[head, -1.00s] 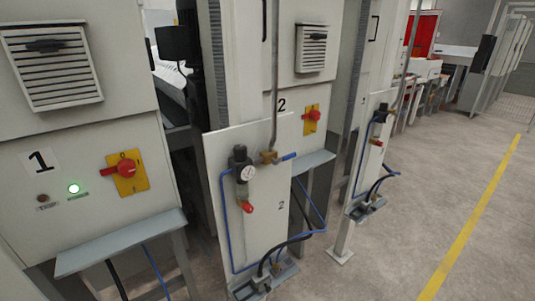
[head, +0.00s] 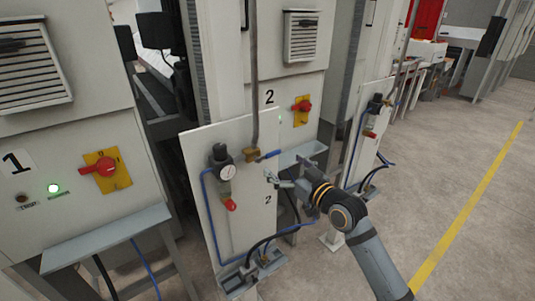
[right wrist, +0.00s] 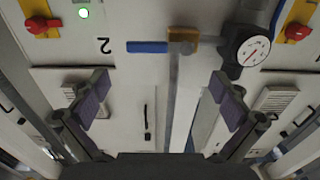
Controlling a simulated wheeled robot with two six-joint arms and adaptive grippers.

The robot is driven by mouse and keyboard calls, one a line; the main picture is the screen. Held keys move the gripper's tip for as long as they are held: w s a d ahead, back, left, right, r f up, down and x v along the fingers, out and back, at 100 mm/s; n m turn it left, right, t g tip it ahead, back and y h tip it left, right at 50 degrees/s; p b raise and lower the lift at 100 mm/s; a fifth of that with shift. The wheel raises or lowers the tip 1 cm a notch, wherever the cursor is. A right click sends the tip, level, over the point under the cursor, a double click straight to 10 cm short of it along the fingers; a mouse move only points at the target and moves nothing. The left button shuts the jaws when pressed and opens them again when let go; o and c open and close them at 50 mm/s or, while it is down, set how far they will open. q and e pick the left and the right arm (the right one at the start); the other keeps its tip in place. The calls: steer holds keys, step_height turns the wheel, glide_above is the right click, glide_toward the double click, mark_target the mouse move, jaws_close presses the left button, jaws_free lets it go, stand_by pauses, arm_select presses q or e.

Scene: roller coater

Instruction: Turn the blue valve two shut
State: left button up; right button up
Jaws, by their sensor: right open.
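The blue valve two has a blue lever handle (head: 271,154) pointing sideways to the right from its brass body (head: 252,155), below a vertical grey pipe on panel 2. In the right wrist view, which looks upside down, the blue handle (right wrist: 147,47) and brass body (right wrist: 183,34) lie beyond the fingertips. My right gripper (head: 287,171) is open and empty, just below and right of the handle in the head view. Its two dark pads show apart in the right wrist view (right wrist: 161,85). No contact with the handle shows. My left gripper is not in view.
A small shelf (head: 300,153) juts out behind my right gripper. A red rotary switch (head: 302,107) is above. A similar panel (head: 373,125) stands to the right. Open floor lies further right.

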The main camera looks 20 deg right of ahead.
mark_target(269, 154)
steer(key=p+x, duration=0.1)
steer(key=x, duration=0.5)
steer(key=shift+w+a, duration=0.15)
steer(key=shift+w, duration=0.2)
steer(key=shift+w+a, duration=0.1)
steer(key=shift+w, duration=0.3)
steer(key=shift+c, duration=0.4)
steer(key=c, duration=1.4)
steer(key=shift+o, duration=0.2)
steer(key=shift+f, duration=0.1)
